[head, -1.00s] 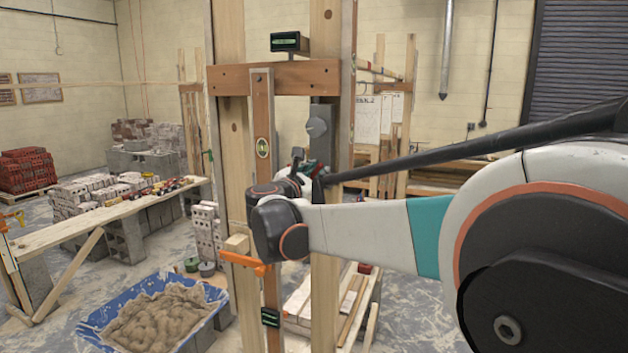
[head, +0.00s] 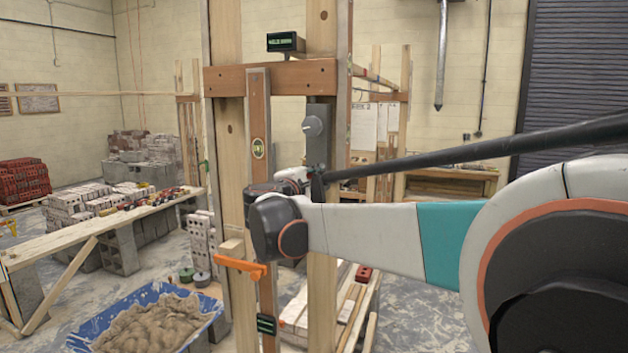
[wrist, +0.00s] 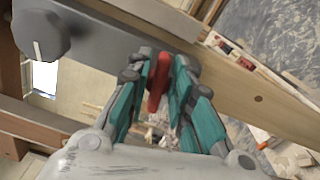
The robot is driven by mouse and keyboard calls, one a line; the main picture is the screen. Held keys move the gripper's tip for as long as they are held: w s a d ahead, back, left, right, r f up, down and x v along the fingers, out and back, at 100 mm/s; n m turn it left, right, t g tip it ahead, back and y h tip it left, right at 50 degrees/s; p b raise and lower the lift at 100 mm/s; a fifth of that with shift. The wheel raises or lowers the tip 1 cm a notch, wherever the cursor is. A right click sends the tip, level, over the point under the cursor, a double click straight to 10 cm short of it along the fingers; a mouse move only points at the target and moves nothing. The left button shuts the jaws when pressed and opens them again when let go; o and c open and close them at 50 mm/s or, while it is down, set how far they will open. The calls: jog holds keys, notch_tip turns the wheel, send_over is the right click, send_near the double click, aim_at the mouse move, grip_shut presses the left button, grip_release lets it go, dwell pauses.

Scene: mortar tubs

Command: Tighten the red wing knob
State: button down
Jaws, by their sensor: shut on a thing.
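The red wing knob (wrist: 157,82) shows in the wrist view between the two teal-padded fingers of my gripper (wrist: 160,90). My gripper is shut on it, and the fingers hide part of its sides. The knob sits at the edge of a grey metal plate (wrist: 110,62) on the wooden frame. In the head view my arm hides the knob, and the same grey plate shows higher up on the post with a grey round knob (head: 312,126) on it.
A timber frame with a brown crosspiece (head: 285,77) surrounds the work. A small display box (head: 285,42) stands on top. An orange clamp (head: 240,266) juts out at lower left.

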jog(key=shift+f+m, duration=0.15)
jog(key=shift+m, duration=0.95)
jog(key=shift+b, duration=0.3)
jog(key=c, duration=1.6)
grip_release()
jog(key=shift+c, duration=0.2)
